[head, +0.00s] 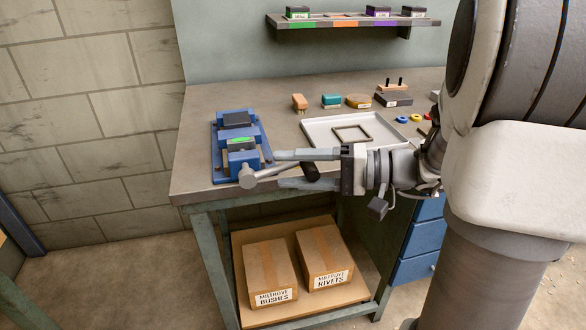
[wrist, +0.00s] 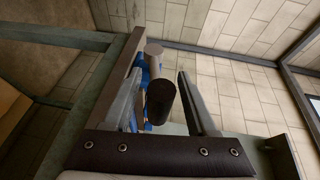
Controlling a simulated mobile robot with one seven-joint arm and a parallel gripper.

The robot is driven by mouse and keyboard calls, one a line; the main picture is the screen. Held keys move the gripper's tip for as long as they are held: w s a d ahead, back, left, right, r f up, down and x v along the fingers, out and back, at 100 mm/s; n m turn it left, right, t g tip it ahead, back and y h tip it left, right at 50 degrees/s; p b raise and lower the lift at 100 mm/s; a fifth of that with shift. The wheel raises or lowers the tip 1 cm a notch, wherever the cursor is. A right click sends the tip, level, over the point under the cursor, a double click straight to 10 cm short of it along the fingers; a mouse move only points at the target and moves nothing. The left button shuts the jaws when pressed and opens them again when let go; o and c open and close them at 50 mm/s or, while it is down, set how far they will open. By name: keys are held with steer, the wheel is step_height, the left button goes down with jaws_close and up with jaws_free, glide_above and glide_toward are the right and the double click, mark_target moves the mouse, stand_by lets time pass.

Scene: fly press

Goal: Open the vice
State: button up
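The blue vice (head: 217,160) stands at the left end of the bench. A dark block and a green piece (head: 240,142) show at its jaws; I cannot tell how far the jaws are apart. A grey crank handle (head: 247,177) at its front has an arm reaching right to a black grip (head: 310,172). My gripper (head: 278,169) comes from the right, pointing left, with its fingers apart. The black grip (wrist: 160,102) lies between the two fingers (wrist: 161,76) in the wrist view, with gaps visible beside it. The vice is mostly hidden there.
A white tray (head: 385,137) with a dark square frame lies right of the vice. Small blocks (head: 331,101) stand behind it, below a wall shelf (head: 352,26). Two cardboard boxes (head: 270,272) sit on the lower shelf. Free floor lies left of the bench.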

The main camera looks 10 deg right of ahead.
jaws_close()
steer(key=shift+r, duration=0.2)
stand_by(1.0)
